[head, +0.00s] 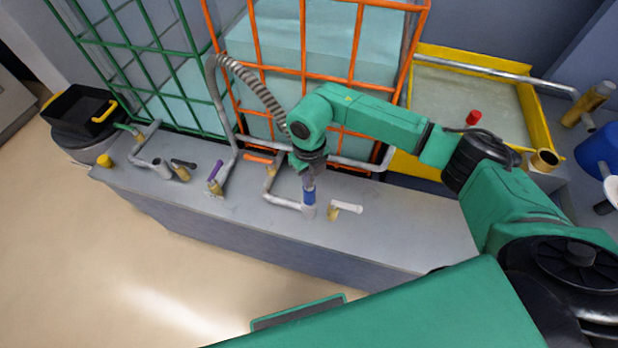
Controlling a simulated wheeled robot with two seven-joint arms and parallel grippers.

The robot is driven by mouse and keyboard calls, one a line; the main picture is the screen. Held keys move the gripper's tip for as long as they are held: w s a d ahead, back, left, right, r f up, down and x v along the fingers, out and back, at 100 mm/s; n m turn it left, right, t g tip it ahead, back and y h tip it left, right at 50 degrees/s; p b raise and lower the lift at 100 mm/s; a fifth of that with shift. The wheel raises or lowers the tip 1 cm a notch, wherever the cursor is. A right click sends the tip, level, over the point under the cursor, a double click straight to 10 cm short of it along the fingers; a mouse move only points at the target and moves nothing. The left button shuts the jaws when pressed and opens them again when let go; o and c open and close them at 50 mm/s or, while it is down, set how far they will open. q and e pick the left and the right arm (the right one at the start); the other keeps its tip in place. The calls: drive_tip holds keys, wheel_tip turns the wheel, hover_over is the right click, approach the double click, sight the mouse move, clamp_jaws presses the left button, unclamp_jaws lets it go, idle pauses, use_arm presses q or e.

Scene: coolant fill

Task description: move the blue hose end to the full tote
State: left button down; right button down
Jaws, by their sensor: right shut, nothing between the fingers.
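A ribbed grey hose (255,85) arches in front of the orange-caged tote (303,45) and drops behind my right forearm. A blue collar (309,196), which looks like the hose end, stands upright at a grey pipe stub on the bench. My right gripper (309,180) points down just above the blue collar. Its fingers are shut with nothing between them; whether they touch the collar is hard to tell. The orange-caged tote shows pale teal high up. The green-caged tote (185,90) shows teal lower down. My left gripper is out of view.
The grey bench (400,225) carries pipes and valves with black, purple (215,170), orange (258,158) and white (346,207) handles. A yellow-rimmed tray (530,115) lies right, a black bin (80,110) left. The floor in front is clear.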

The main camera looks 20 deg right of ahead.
drive_tip(key=shift+f, duration=0.2)
drive_tip(key=shift+r+p, duration=0.75)
drive_tip(key=shift+r, duration=1.05)
wheel_tip(320, 180, up, 14)
drive_tip(key=b, duration=0.2)
drive_tip(key=shift+b, duration=0.3)
